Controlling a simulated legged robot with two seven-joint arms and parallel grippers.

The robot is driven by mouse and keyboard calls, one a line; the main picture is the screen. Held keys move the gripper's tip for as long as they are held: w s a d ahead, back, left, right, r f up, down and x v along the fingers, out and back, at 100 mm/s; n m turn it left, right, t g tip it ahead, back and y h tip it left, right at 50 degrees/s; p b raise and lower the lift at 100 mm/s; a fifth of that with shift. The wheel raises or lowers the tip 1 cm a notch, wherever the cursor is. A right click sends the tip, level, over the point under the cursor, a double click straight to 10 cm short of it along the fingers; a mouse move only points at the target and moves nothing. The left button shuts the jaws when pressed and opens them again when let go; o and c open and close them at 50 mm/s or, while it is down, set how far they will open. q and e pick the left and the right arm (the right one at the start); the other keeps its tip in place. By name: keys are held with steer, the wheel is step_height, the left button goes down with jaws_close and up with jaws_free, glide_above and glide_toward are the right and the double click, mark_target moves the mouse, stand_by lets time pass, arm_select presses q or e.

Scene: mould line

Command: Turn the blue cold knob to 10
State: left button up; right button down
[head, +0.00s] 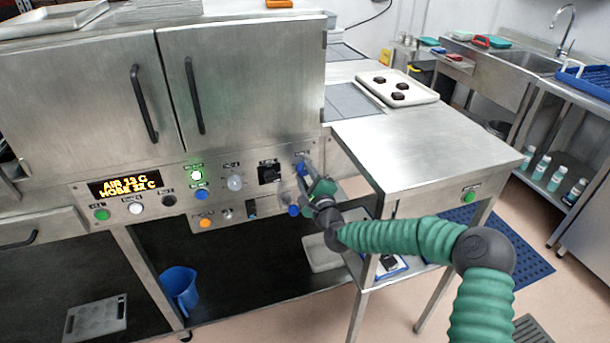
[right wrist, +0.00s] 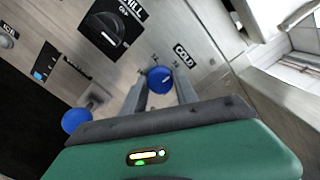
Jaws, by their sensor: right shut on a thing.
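The blue cold knob (right wrist: 159,76) sits on the steel panel beside the COLD label (right wrist: 184,56) in the right wrist view. It carries a short pale mark, and its scale numbers are too small to read. My right gripper (right wrist: 160,88) is shut on it, with one finger on each side. In the head view the blue knob (head: 300,168) shows at the right end of the panel, with my right gripper (head: 304,172) reaching it from the lower right. My left gripper is not in view.
A second blue knob (right wrist: 76,121) juts out lower left of the cold knob. A black dial (right wrist: 104,32) is close by. The panel has several other buttons and an amber display (head: 125,186). A steel side table (head: 430,145) stands at right, beside my arm.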

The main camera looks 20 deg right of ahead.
steer(key=c, duration=1.2)
jaws_free()
steer(key=shift+d+f, duration=0.1)
steer(key=shift+f, duration=0.25)
steer(key=shift+o, duration=1.3)
steer(key=shift+d+r, duration=0.1)
steer(key=shift+r, duration=0.05)
steer(key=shift+s, duration=0.2)
steer(key=s+p, duration=0.2)
steer(key=s, duration=1.4)
steer(key=shift+s+d, duration=0.2)
steer(key=shift+d, duration=0.1)
